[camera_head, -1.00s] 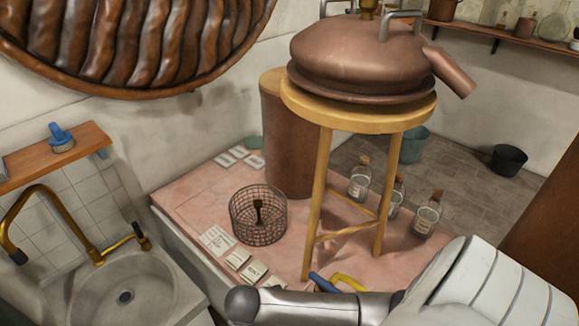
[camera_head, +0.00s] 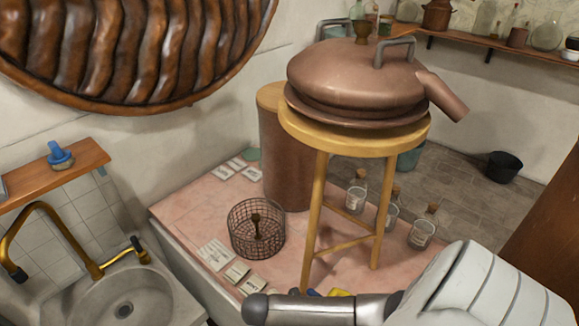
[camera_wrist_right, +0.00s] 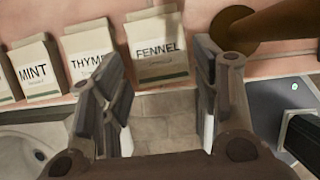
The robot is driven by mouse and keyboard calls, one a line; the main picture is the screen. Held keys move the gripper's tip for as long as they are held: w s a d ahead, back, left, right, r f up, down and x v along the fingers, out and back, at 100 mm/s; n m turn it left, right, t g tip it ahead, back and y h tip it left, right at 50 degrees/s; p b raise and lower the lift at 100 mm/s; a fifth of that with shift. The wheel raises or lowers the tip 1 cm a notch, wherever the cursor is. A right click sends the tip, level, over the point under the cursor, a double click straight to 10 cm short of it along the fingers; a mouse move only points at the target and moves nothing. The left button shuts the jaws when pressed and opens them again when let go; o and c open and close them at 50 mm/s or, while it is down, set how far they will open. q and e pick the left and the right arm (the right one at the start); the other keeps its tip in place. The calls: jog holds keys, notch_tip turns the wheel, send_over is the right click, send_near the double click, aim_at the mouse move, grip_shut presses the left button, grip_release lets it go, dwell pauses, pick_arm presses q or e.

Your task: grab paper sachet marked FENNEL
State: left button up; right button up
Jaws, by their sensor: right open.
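The paper sachet marked FENNEL (camera_wrist_right: 160,58) shows in the right wrist view, leaning upright with its label facing the camera. My right gripper (camera_wrist_right: 160,92) is open, with one finger on each side of the sachet in the picture. The sachet appears beyond the fingertips and I cannot tell how deep between them it is. No contact is clear. In the head view my right arm lies across the bottom, its gripper is hidden, and I cannot read the FENNEL sachet there. My left gripper is not in view.
Sachets marked THYME (camera_wrist_right: 86,62) and MINT (camera_wrist_right: 36,72) stand left of it. A wooden stool leg (camera_wrist_right: 275,24) is close on the right. The stool (camera_head: 352,128) bears a copper still (camera_head: 350,80). A wire basket (camera_head: 257,229) and several glass bottles (camera_head: 423,230) stand nearby.

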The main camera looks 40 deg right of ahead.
jog(key=shift+x, duration=1.3)
jog(key=shift+c, duration=0.2)
jog(key=c, duration=0.4)
jog(key=shift+o, duration=0.2)
